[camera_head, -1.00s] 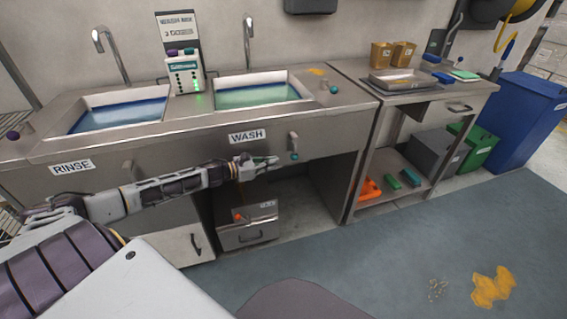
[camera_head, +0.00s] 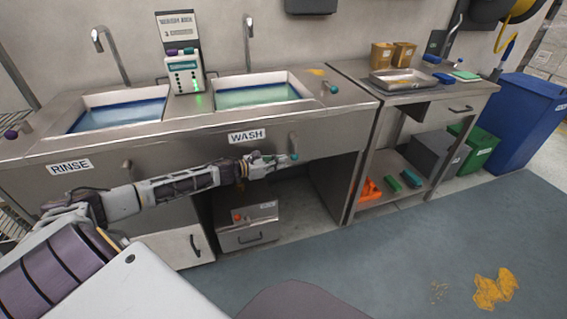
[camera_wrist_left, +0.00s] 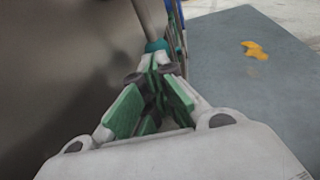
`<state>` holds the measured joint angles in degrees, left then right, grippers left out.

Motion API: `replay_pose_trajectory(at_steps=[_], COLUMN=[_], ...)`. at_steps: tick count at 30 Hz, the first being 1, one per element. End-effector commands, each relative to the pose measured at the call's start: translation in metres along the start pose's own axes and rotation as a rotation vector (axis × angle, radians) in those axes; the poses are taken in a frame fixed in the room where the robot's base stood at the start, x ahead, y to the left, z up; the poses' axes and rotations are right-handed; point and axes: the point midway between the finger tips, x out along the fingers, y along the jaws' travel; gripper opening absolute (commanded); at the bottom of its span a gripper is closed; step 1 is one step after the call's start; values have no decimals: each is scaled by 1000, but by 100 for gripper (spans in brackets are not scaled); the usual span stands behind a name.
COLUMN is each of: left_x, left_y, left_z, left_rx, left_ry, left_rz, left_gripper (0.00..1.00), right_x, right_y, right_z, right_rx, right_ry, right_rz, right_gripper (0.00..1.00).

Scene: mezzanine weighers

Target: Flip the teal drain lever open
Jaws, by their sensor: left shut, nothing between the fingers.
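The drain lever hangs down on the steel front below the WASH label, with a grey shaft and a teal end (camera_head: 295,156). In the left wrist view its teal end (camera_wrist_left: 157,45) is just beyond my fingertips, with the shaft rising above it. My left gripper (camera_head: 282,159) is shut and empty, its tips right at the lever's lower end from the left. The fingers with green pads also show in the left wrist view (camera_wrist_left: 158,68). I cannot tell whether they touch the lever. My right gripper is out of view.
The wash sink (camera_head: 272,80) holds greenish water above the lever; the rinse sink (camera_head: 88,105) is to its left. Another teal knob (camera_head: 333,89) stands on the counter. A grey box (camera_head: 248,232) sits below. The side table (camera_head: 470,92) is at right.

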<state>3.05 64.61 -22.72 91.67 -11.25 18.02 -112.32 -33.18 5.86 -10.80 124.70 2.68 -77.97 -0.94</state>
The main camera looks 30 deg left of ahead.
Motion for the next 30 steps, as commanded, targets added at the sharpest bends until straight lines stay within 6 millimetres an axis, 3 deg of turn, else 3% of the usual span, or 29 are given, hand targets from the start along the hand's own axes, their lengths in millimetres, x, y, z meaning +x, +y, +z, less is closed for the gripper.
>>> replay_pose_trajectory(at_steps=[12, 30], left_x=[14, 16], left_y=[0, 0], left_z=[0, 0], left_rx=[0, 0], left_ry=[-1, -1], left_rz=[0, 0], left_gripper=[0, 0], right_x=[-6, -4], right_y=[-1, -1], right_z=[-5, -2], right_rx=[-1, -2], right_ry=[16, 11], right_rz=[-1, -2], right_gripper=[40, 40])
